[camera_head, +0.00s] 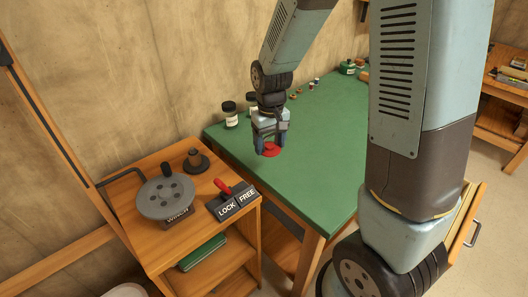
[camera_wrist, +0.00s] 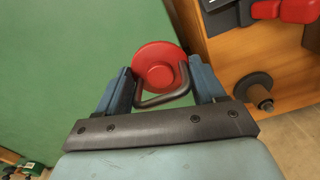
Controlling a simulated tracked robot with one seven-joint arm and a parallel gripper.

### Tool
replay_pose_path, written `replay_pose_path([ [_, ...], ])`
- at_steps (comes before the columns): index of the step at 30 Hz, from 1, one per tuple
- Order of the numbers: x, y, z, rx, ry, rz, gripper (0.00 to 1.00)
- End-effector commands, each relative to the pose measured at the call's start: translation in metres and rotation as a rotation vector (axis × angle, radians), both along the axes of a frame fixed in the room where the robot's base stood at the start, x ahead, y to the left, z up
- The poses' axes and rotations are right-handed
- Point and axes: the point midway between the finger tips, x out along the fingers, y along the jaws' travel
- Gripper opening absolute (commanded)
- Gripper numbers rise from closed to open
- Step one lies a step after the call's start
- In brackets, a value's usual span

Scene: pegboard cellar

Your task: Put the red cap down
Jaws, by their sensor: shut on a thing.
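The red cap (camera_head: 271,150) is round and shows below my gripper (camera_head: 269,140) in the head view, over the green tabletop. In the wrist view the cap (camera_wrist: 156,60) sits between the two blue fingers of my gripper (camera_wrist: 160,78), which is shut on it. A dark bent bar crosses in front of the cap's near part and hides some of it. I cannot tell from these views how far the cap is above the tabletop.
The green table (camera_head: 320,150) is mostly bare; jars (camera_head: 230,115) and small items (camera_head: 300,92) stand along its back edge. A wooden cart to the left holds a winch drum (camera_head: 166,197), a spool (camera_head: 195,161) and a red-handled LOCK/FREE switch (camera_head: 232,201).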

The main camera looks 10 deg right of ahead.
Motion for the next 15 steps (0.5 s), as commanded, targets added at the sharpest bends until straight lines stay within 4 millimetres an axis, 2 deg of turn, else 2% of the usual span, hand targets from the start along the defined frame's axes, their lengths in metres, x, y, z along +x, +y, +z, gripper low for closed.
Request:
replay_pose_path([
  [6, 0.036, 0.002, -0.017, -0.001, 0.002, -0.002, 0.4],
  [15, 0.066, 0.005, -0.055, -0.001, 0.003, -0.001, 0.4],
])
